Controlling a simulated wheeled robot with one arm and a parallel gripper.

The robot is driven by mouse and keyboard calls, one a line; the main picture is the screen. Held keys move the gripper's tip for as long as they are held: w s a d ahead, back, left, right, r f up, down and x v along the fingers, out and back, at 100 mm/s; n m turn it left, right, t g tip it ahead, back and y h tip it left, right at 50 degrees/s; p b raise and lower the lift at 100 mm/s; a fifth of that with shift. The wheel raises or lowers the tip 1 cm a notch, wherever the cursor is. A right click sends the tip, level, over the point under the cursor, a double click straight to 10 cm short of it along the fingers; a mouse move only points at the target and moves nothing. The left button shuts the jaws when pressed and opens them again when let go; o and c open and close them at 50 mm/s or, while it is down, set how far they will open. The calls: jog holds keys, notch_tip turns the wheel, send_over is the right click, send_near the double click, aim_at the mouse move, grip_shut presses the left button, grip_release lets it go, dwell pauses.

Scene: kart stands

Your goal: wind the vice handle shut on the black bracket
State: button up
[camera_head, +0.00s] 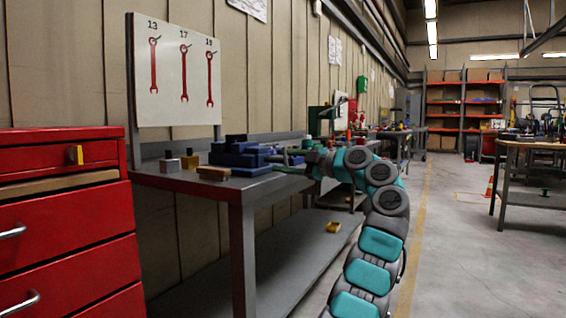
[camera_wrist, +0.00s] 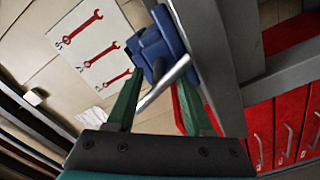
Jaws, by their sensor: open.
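The blue vice (camera_head: 237,155) stands on the grey workbench, and its blue body (camera_wrist: 158,42) also shows beyond my fingers in the wrist view. The vice handle (camera_wrist: 164,84) is a silver bar running diagonally between my two green fingers. My gripper (camera_wrist: 160,80) is open around the bar and not closed on it. In the head view my gripper (camera_head: 284,158) is at the right side of the vice, at the screw end. I cannot make out the black bracket in either view.
The workbench (camera_head: 236,187) carries small blocks (camera_head: 180,161) and a wooden-topped piece (camera_head: 213,172) left of the vice. A red drawer cabinet (camera_head: 70,220) stands at the left. A wrench board (camera_head: 175,75) is behind. A yellow object (camera_head: 333,227) lies on the lower shelf.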

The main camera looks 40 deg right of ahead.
jog(key=v, duration=0.7)
jog(key=shift+s, duration=0.25)
jog(key=shift+d, duration=0.1)
